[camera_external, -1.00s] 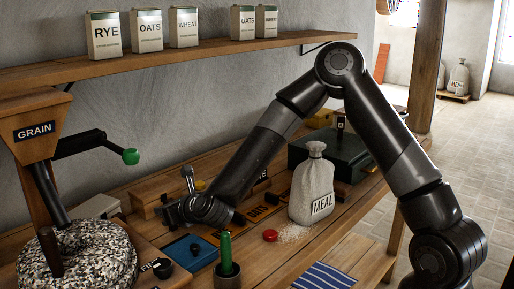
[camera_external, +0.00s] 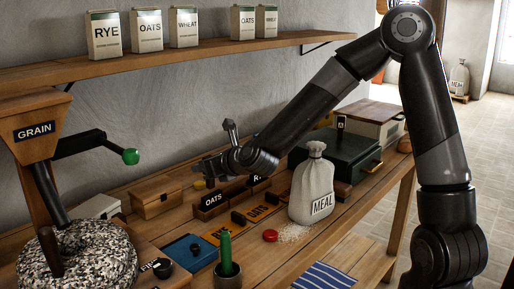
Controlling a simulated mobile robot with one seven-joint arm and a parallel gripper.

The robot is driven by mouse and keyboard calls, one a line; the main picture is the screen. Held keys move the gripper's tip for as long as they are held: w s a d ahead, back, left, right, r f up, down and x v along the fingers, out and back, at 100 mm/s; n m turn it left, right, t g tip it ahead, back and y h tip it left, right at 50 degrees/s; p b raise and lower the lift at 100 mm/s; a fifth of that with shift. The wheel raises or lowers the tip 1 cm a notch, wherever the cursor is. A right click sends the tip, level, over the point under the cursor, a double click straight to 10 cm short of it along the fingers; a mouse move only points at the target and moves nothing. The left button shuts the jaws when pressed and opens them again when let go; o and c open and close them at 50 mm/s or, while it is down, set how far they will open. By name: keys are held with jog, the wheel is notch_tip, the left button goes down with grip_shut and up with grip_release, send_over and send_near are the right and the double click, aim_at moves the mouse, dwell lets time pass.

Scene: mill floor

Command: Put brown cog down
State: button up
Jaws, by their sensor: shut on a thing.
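My gripper (camera_external: 208,167) is in the air above the back part of the workbench (camera_external: 338,212), over the dark-fronted wooden bin marked OATS (camera_external: 209,201). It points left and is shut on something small. The held thing, the brown cog by the task's name, is too small and dark to make out between the fingers. I see no other brown cog on the bench.
Orange OATS plates (camera_external: 262,212) lie before the bins. A MEAL sack (camera_external: 313,187) stands right of them, with a red knob (camera_external: 270,236) nearby.

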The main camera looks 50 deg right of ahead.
jog(key=d+r+m+g+h, duration=0.1)
jog(key=d+r+m+h, duration=0.15)
jog(key=d, duration=1.35)
jog(key=d+r+m+h, duration=0.2)
jog(key=d+r+h, duration=0.1)
jog(key=d, duration=1.2)
jog(key=s+d+r+m+g+h, duration=0.2)
jog(key=s+d, duration=0.5)
jog(key=d, duration=0.5)
jog(key=s+d+r+m+g+h, duration=0.1)
jog(key=s+d+r+m+h, duration=0.15)
jog(key=s+d, duration=0.75)
send_over(319, 140)
notch_tip(319, 140, down, 7)
jog(key=shift+s+a+f+y, duration=0.1)
jog(key=shift+a+f+y, duration=0.05)
jog(key=shift+f, duration=0.8)
jog(key=shift+a+f+y, duration=0.1)
jog(key=shift+f+y, duration=0.05)
jog(key=shift+f, duration=0.75)
jog(key=shift+f, duration=0.2)
jog(key=o, duration=0.9)
